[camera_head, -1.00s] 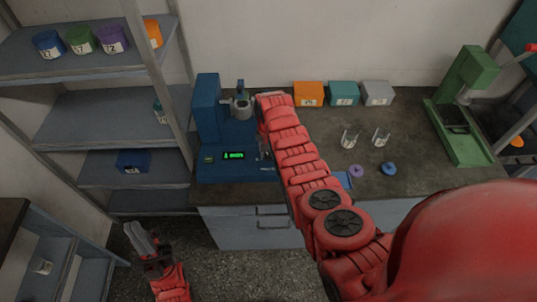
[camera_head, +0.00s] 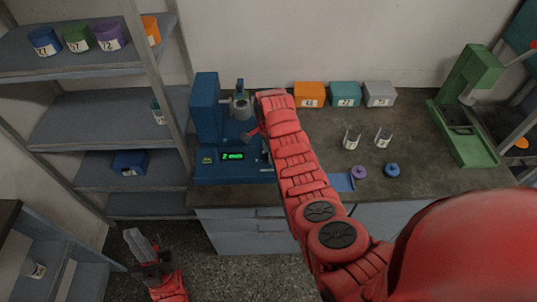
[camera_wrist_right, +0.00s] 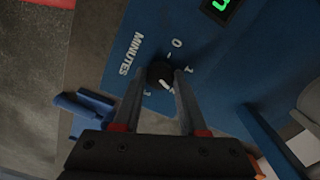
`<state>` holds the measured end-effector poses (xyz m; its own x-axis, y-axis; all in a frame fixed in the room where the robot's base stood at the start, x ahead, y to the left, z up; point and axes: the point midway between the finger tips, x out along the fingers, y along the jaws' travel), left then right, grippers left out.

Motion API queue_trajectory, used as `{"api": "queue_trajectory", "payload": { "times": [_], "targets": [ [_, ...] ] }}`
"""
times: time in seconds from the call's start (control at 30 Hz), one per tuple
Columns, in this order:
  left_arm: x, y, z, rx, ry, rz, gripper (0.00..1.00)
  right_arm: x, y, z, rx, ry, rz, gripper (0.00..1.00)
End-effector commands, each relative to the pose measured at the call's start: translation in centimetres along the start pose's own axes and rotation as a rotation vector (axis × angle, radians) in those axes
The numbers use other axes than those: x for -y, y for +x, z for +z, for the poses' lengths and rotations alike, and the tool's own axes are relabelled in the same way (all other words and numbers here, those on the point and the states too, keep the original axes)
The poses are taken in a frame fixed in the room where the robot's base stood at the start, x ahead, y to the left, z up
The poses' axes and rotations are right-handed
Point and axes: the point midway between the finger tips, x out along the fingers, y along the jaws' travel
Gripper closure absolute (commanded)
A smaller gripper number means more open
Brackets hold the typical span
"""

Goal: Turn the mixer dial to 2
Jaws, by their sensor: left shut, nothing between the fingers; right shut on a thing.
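The blue mixer (camera_head: 205,112) stands on the counter, with a green lit display (camera_head: 233,156) that seems to start with a 2. In the right wrist view its black dial (camera_wrist_right: 160,72) sits on the blue panel, marked MINUTES with 0 and 1 legible; a white mark on the dial points away from the 0. My right gripper (camera_wrist_right: 158,78) is shut on the dial, a finger on each side. The fingers cover part of the scale, and my right arm hides the dial in the head view. My left gripper (camera_head: 132,235) is shut and empty, low over the floor.
On the counter are orange (camera_head: 309,95), teal (camera_head: 345,95) and grey (camera_head: 379,95) boxes, two small stands, purple (camera_head: 358,172) and blue (camera_head: 392,170) discs, and a green press (camera_head: 465,125). Shelves (camera_head: 95,125) with containers stand left. A blue object (camera_wrist_right: 85,110) lies beside the mixer panel.

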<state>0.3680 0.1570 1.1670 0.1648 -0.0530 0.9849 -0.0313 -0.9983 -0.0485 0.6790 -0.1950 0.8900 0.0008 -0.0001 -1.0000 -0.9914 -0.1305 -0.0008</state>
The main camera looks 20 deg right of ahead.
Motion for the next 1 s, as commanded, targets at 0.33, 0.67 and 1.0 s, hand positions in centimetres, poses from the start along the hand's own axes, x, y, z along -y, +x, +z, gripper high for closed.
{"api": "queue_trajectory", "payload": {
  "times": [0.33, 0.67, 1.0],
  "targets": [
    [-0.02, -0.38, 0.06, 0.0, 0.0, 0.0, 1.0, -0.03, 0.07, 0.02, 0.0, 0.129, 0.001, 1.0],
    [-0.02, -0.39, 0.06, 0.0, 0.0, 0.0, 1.0, -0.04, 0.04, 0.02, 0.0, 0.15, 0.001, 1.0],
    [-0.02, -0.39, 0.06, 0.0, 0.0, 0.0, 1.0, -0.04, 0.03, 0.02, 0.0, 0.149, 0.001, 0.33]
  ]
}}
